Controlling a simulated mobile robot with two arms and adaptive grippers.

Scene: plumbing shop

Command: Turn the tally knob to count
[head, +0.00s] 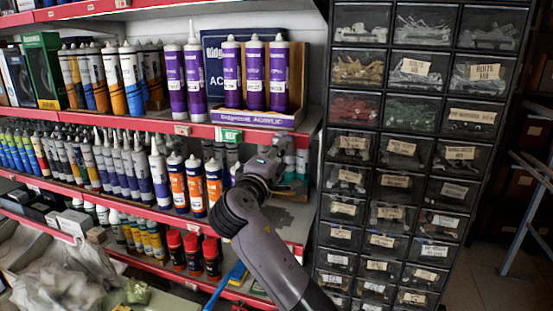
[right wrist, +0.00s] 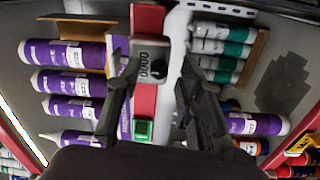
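The tally counter (right wrist: 151,60) is a small grey box with a row of digits that look like zeros. It sits on the red shelf edge in the right wrist view. My right gripper (head: 268,160) is at the middle shelf edge in the head view and hides the counter there. In the right wrist view its two dark fingers stand apart on either side of the counter, and nothing is held. Whether a finger touches the counter cannot be told. My left gripper is not in view.
A green tag (head: 229,134) is on the shelf edge beside my right gripper. Purple tubes (head: 254,75) stand on the shelf above, and orange tubes (head: 195,188) below. A black drawer cabinet (head: 398,150) stands close on the right.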

